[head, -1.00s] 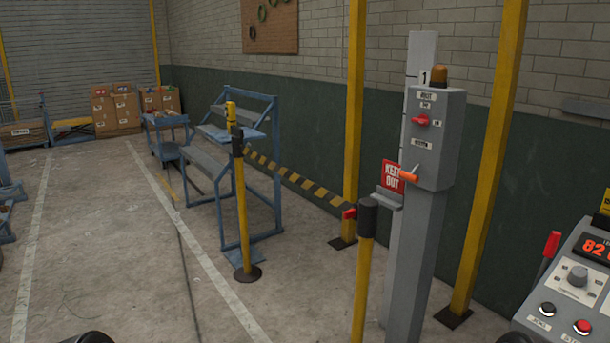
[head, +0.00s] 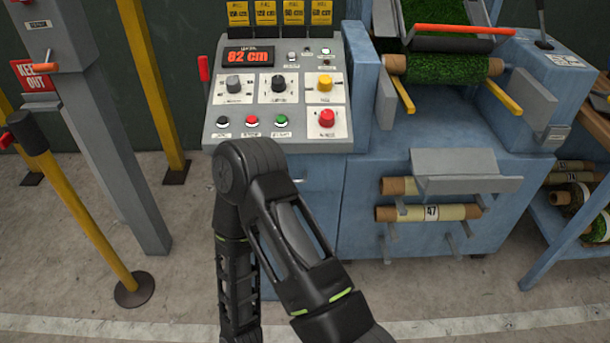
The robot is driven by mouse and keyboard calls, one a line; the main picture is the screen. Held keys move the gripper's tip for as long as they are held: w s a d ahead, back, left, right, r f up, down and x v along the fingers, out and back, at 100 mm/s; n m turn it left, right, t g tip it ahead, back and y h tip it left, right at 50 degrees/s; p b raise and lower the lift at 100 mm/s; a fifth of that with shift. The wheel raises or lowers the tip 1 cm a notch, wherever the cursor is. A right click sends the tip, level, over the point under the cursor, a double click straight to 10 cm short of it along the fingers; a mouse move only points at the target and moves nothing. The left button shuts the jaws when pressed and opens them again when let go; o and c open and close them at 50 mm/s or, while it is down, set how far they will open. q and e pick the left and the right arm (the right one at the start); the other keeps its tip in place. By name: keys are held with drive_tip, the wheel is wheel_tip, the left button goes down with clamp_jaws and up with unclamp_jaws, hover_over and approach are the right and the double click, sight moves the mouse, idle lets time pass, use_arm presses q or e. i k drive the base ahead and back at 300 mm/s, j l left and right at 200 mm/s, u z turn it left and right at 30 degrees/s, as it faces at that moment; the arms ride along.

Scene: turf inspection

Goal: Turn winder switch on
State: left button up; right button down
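A grey control panel (head: 240,140) stands upright on a blue machine and shows a red "82 cm" display (head: 248,57). It carries a grey knob (head: 233,83), a black knob (head: 279,83) and a yellow knob (head: 325,82). Below are black (head: 222,122), red (head: 252,121) and green (head: 282,120) buttons and a larger red mushroom button (head: 327,117). Small controls sit right of the display. Their labels are too small to read, so I cannot tell which one is the winder switch. A folded black arm of mine rises in front of the panel's lower edge. Neither gripper's fingertips show.
A green turf roll (head: 440,68) lies on the blue machine (head: 430,140) at the right. Rolled tubes (head: 428,212) rest on its front pegs. A red-handled lever (head: 203,68) is beside the panel.

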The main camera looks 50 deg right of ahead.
sight(327, 119)
drive_tip(key=z, duration=1.55)
